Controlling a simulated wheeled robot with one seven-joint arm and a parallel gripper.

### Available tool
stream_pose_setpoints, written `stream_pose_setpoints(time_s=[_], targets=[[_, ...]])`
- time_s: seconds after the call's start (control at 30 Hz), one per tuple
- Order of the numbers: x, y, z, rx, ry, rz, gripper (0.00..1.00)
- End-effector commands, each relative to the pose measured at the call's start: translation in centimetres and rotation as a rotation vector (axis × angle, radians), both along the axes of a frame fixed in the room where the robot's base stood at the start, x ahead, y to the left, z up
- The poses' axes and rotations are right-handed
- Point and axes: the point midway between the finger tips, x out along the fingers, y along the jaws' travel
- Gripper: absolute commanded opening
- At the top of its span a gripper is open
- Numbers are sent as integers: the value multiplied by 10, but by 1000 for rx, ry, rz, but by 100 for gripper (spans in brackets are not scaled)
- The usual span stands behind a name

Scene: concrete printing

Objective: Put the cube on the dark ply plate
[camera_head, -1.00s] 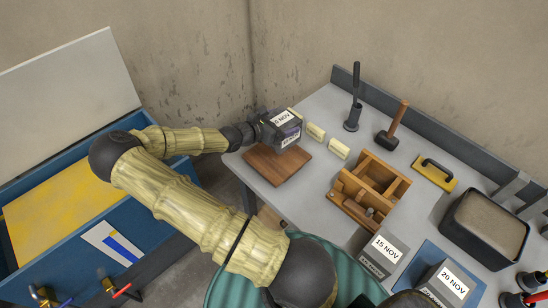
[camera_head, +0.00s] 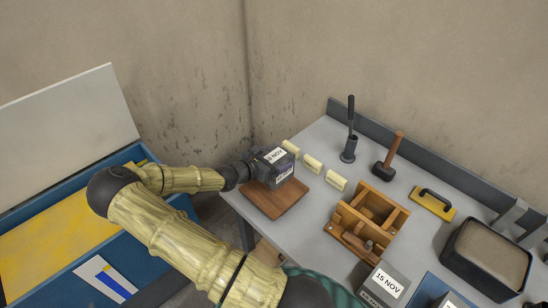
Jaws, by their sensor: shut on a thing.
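The cube (camera_head: 281,170) is a grey block with white "15 NOV" labels, in the head view left of centre. My gripper (camera_head: 266,165) is shut on it, coming from the left. The dark ply plate (camera_head: 284,203) is a brown wooden board at the left end of the grey table. The cube is over the plate's back part and hides some of it. I cannot tell whether the cube touches the plate.
Several cream blocks (camera_head: 312,163) stand behind the plate. A wooden mould (camera_head: 367,222) is to its right. Another labelled grey cube (camera_head: 384,287) is at the front. A mallet (camera_head: 388,157), a yellow float (camera_head: 433,203) and a black tray (camera_head: 455,250) lie further right.

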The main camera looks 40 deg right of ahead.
Motion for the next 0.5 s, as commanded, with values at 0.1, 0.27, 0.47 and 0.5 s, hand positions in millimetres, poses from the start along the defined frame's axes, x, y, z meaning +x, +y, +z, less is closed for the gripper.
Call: stream_pose_setpoints(time_s=[0.1, 0.27, 0.47, 0.5], targets=[[1, -2, -8, -13, -4, 0, 20], [1, -2, -20, -13, -6, 0, 20], [1, -2, -23, -12, -8, 0, 20], [1, -2, -23, -12, -8, -1, 20]])
